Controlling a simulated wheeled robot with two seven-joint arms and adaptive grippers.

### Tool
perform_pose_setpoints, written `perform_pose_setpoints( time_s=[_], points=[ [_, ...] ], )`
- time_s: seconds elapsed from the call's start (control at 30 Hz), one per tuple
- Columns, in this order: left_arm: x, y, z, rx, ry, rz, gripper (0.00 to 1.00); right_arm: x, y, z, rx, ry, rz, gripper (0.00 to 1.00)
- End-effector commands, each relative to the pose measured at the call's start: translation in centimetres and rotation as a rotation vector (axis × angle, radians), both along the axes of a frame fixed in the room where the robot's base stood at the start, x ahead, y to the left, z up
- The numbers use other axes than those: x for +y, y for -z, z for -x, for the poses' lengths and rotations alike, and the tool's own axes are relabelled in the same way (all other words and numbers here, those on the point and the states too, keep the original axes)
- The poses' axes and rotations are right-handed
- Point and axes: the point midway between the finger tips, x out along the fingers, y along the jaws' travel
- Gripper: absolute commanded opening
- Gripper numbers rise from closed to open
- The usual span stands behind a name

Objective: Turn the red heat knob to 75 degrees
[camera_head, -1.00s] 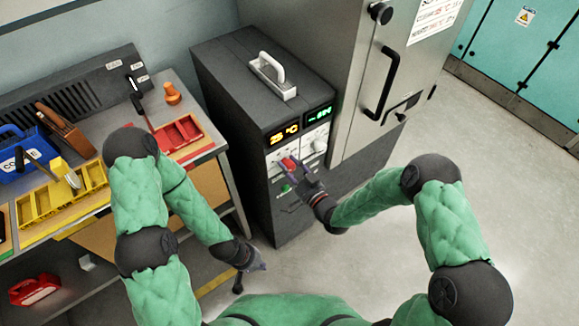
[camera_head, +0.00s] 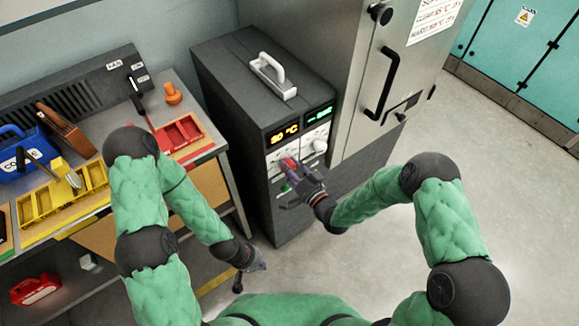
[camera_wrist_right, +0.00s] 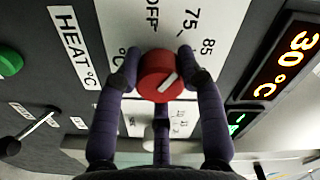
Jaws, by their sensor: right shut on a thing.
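The red heat knob (camera_wrist_right: 160,76) is on the front panel of the dark cabinet (camera_head: 225,95), beside a "HEAT °C" label (camera_wrist_right: 72,47). Its white pointer line slants toward the upper right in the right wrist view. The dial plate (camera_wrist_right: 140,30) shows OFF, 75 and 85. My right gripper (camera_wrist_right: 155,75) is shut on the knob, with its fingers around it; in the head view it partly hides the red knob (camera_head: 288,164). The orange display (camera_wrist_right: 287,66) reads 30 °C. My left gripper (camera_head: 250,268) hangs low near the workbench, away from the knob; its fingers are too small to judge.
A green button (camera_wrist_right: 10,58) and a small lever (camera_wrist_right: 35,125) sit near the knob on the panel. A second, green display (camera_head: 319,113) and a white knob (camera_head: 319,146) are to its right. The workbench with red and yellow bins (camera_head: 178,133) stands at left.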

Motion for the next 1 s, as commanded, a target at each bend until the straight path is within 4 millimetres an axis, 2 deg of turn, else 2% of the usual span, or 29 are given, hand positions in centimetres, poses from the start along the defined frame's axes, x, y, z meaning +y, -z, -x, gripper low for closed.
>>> perform_pose_setpoints(
  time_s=[0.07,0.1,0.17,0.5,0.67,1.0],
  points=[
    [0.0,0.0,0.0,0.0,0.0,0.0,0.0,-0.4,-0.7,-0.6,-0.019,0.012,-0.003,0.07],
    [0.0,0.0,0.0,0.0,0.0,0.0,0.0,-0.4,-0.7,-0.6,-0.019,0.012,-0.003,0.45],
    [0.0,0.0,0.0,0.0,0.0,0.0,0.0,-0.4,-0.7,-0.6,-0.019,0.012,-0.003,0.62],
    [0.0,0.0,0.0,0.0,0.0,0.0,0.0,-0.2,-0.3,-0.2,-0.007,0.005,0.0,0.63],
    [0.0,0.0,0.0,0.0,0.0,0.0,0.0,-1.0,-0.2,0.8,-0.005,0.007,0.0,0.63],
    [0.0,0.0,0.0,0.0,0.0,0.0,0.0,-5.0,-0.2,6.0,-0.006,0.011,-0.001,0.63]
  ],
)
